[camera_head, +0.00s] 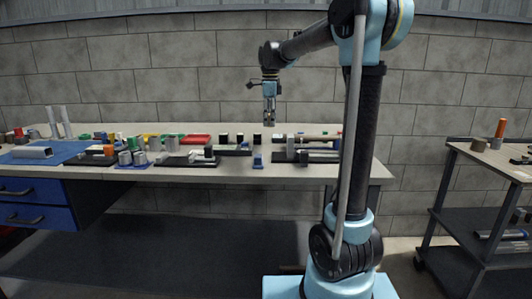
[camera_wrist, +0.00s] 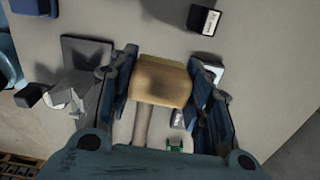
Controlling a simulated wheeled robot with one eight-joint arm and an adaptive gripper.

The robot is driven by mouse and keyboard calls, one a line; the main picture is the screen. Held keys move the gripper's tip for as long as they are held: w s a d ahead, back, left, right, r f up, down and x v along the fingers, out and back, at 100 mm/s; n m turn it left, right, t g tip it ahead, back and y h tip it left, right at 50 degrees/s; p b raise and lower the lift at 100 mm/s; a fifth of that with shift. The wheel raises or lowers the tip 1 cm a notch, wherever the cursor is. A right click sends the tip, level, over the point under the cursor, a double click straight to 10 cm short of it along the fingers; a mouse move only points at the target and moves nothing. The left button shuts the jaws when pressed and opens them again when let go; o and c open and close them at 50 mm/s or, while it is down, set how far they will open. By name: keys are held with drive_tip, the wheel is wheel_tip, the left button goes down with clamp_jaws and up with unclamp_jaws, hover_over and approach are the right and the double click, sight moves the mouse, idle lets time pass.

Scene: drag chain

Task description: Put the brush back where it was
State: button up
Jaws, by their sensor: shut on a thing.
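In the wrist view the brush (camera_wrist: 160,82) sits between the two blue fingers of my gripper. It has a tan, block-like head and a pale brown handle that runs back toward my palm. My gripper (camera_head: 269,119) is shut on it, in the air above the workbench (camera_head: 352,173) in the head view. The brush is too small to make out in the head view. I cannot tell from these frames which spot on the bench is the brush's own place.
Below my gripper, the wrist view shows a black block with a white label (camera_wrist: 203,20) and a grey metal part (camera_wrist: 85,50). Several parts and a blue mat (camera_head: 65,153) fill the bench's left and middle. A grey trolley (camera_head: 468,151) stands at the right.

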drive_tip(key=s+a, duration=0.3)
hover_over(261, 150)
wheel_tip(261, 150, down, 5)
drive_tip(key=shift+s+r, duration=0.15)
drive_tip(key=shift+f, duration=2.35)
drive_tip(key=shift+f, duration=0.1)
drive_tip(key=o, duration=1.1)
wheel_tip(261, 150, up, 12)
